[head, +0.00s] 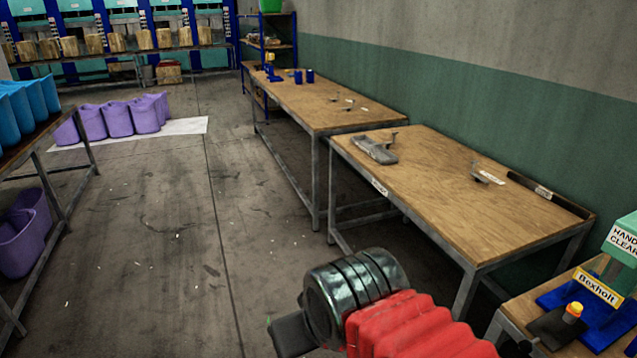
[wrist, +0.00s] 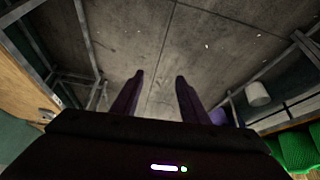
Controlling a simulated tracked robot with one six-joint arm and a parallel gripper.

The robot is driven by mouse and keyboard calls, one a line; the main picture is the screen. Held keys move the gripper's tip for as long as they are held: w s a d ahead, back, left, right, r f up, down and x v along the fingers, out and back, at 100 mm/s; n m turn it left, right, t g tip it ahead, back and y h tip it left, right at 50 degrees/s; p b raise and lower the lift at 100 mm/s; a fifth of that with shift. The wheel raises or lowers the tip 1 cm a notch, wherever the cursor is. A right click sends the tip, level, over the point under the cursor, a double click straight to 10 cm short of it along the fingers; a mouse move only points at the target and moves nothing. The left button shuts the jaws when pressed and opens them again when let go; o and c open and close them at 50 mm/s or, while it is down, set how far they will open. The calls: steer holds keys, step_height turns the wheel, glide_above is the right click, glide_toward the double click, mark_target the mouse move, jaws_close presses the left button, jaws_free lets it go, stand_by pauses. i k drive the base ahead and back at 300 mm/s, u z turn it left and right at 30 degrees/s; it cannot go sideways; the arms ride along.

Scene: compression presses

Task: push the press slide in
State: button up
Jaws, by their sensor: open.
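A small press (head: 600,290) stands at the lower right of the head view. How far the slide is out I cannot tell. My gripper (wrist: 158,85) is open and empty in the wrist view, over bare floor. The press is not recognisable in the wrist view. My arm, with its red sleeve, fills the bottom middle of the head view, left of the press.
Two wooden workbenches (head: 465,200) with small tools run along the right wall. Purple bins (head: 117,120) and blue bins (head: 35,98) are at the left. Larger presses (head: 122,25) line the back. The floor (head: 150,230) between is clear. Green items (wrist: 298,148) show in the wrist view.

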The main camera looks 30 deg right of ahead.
mark_target(556, 328)
steer(key=z, duration=1.65)
steer(key=i, duration=0.35)
steer(key=u, duration=0.05)
